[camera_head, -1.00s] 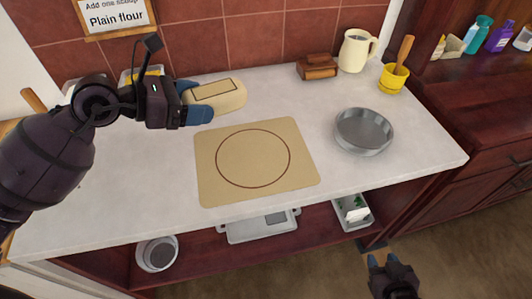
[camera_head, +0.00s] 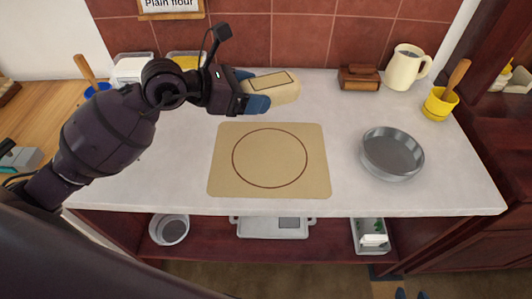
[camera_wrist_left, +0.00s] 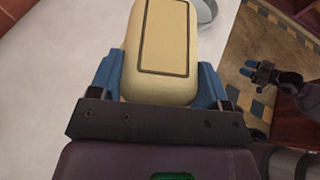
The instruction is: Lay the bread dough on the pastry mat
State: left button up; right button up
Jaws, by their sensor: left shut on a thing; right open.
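The bread dough (camera_head: 275,88) is a pale cream block with a dark rectangle outlined on its top. My left gripper (camera_head: 256,92) is shut on it and holds it above the counter, just behind the back edge of the mat. The dough also shows between the blue fingers in the left wrist view (camera_wrist_left: 160,50). The pastry mat (camera_head: 222,175) is a tan rectangle with a brown circle, lying flat and bare on the counter. My right gripper (camera_wrist_left: 262,73) shows at the right of the left wrist view, open, low and away from the counter; only its fingertips show in the head view.
A round grey tin (camera_head: 392,152) stands right of the mat. A yellow pot (camera_head: 439,104), a cream jug (camera_head: 403,68) and a brown box (camera_head: 360,77) stand towards the back right.

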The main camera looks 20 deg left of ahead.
pick_arm(q)
jog(key=b, duration=0.2)
send_over(256, 160)
notch_tip(256, 160, down, 12)
jog(key=shift+f, duration=0.75)
notch_tip(256, 160, down, 5)
jog(key=shift+r+b, duration=0.1)
jog(key=shift+b, duration=0.75)
jog(key=shift+f, duration=0.3)
jog(key=shift+r, duration=0.1)
jog(key=shift+f, duration=0.25)
pick_arm(e)
jog(key=shift+w+a+f, duration=0.15)
jog(key=shift+w+f, duration=0.15)
jog(key=shift+f, duration=0.25)
jog(key=shift+w+a+f, duration=0.15)
jog(key=shift+w+f, duration=0.15)
jog(key=shift+f, duration=0.25)
